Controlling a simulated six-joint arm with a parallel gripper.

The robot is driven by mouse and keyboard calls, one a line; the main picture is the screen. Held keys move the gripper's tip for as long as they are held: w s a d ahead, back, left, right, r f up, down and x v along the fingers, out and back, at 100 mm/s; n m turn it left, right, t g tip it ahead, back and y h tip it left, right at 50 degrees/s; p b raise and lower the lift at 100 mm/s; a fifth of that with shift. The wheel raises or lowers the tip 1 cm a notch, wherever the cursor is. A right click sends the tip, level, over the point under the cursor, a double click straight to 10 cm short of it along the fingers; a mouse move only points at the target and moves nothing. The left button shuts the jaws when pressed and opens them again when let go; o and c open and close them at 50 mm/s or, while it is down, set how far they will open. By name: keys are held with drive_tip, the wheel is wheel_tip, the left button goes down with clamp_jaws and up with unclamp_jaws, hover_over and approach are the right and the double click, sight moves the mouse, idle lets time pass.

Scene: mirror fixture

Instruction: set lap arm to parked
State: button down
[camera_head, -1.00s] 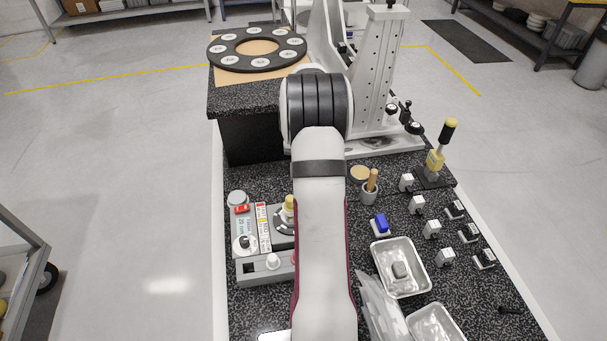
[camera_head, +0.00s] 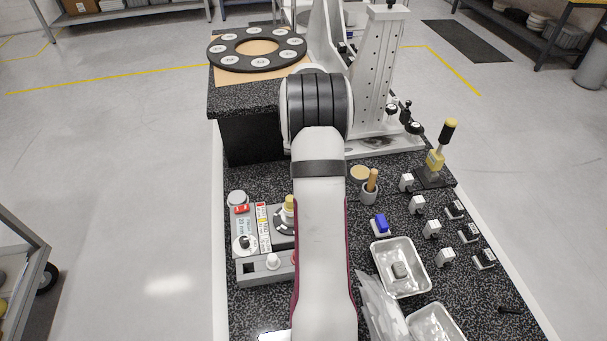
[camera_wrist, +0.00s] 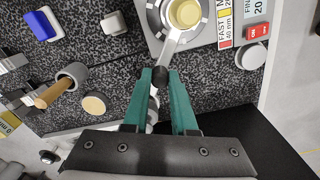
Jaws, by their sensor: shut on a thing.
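The lap arm (camera_wrist: 171,50) is a light metal bar in the wrist view. It runs from a hub with a pale yellow cap (camera_wrist: 184,13) down to a dark knob at its end. My gripper (camera_wrist: 160,76) has green fingers closed around that dark knob. In the head view the yellow-capped hub (camera_head: 289,203) shows just left of my arm. My arm hides the bar and my gripper there.
A labelled panel with a red switch (camera_head: 241,209) stands left of the hub. A cup with a wooden-handled tool (camera_head: 370,187), a blue-topped block (camera_head: 380,224) and a metal tray (camera_head: 401,284) stand right of my arm. A large black ring (camera_head: 217,47) lies behind.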

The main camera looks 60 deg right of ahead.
drive_tip(key=shift+w, duration=0.1)
drive_tip(key=shift+w+d+m, duration=0.3)
drive_tip(key=shift+w+m, duration=0.55)
drive_tip(key=shift+m, duration=0.95)
drive_tip(key=shift+w+d+m, duration=0.3)
drive_tip(key=shift+w+m, duration=0.6)
drive_tip(key=shift+m, duration=0.9)
drive_tip(key=shift+w+d+m, duration=0.3)
drive_tip(key=shift+w+m, duration=0.55)
drive_tip(key=shift+m, duration=0.95)
drive_tip(key=c, duration=0.7)
unclamp_jaws()
